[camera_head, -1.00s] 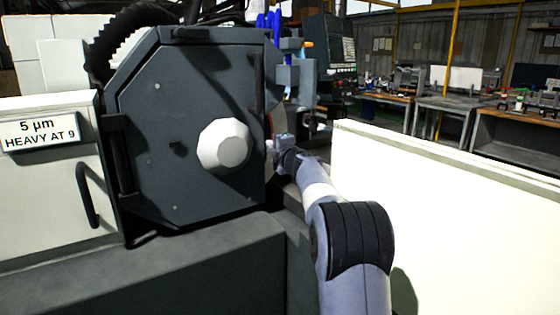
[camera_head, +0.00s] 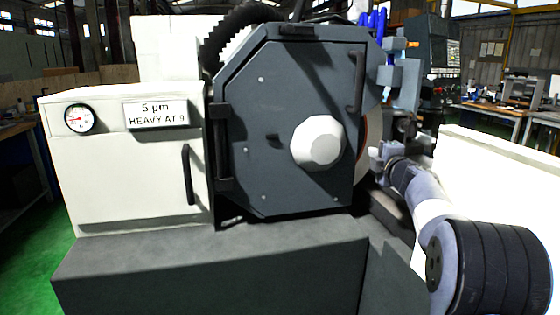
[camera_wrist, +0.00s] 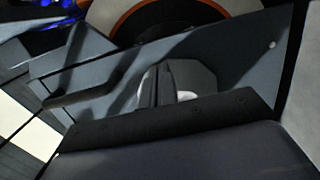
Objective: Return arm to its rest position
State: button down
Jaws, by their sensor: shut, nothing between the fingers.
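My arm reaches forward along the right side of the grinder in the head view. My gripper (camera_head: 378,160) is small and partly hidden there, just right of the dark grey wheel guard (camera_head: 285,95) with its white faceted knob (camera_head: 317,142). In the wrist view the dark fingers of my gripper (camera_wrist: 163,75) are together and empty. They point toward the guard (camera_wrist: 245,60), with the pale knob (camera_wrist: 190,80) behind them. I cannot tell the exact gap to the guard. An orange-edged grinding wheel (camera_wrist: 135,20) shows at the top.
A cream cabinet (camera_head: 125,180) with a gauge (camera_head: 80,118) and a "5 µm HEAVY AT 9" sign (camera_head: 155,114) stands left. A pale panel (camera_head: 500,180) borders my arm on the right. The grey machine base (camera_head: 210,275) lies in front. Green floor (camera_head: 35,265) is open at far left.

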aim_at(356, 140)
jog(key=w+p, duration=0.1)
jog(key=w, duration=0.2)
jog(key=w+a+p, duration=0.1)
jog(key=w, duration=0.2)
jog(key=w+p, duration=0.1)
jog(key=w, duration=0.3)
jog(key=shift+a+f, duration=0.1)
jog(key=shift+a, duration=0.1)
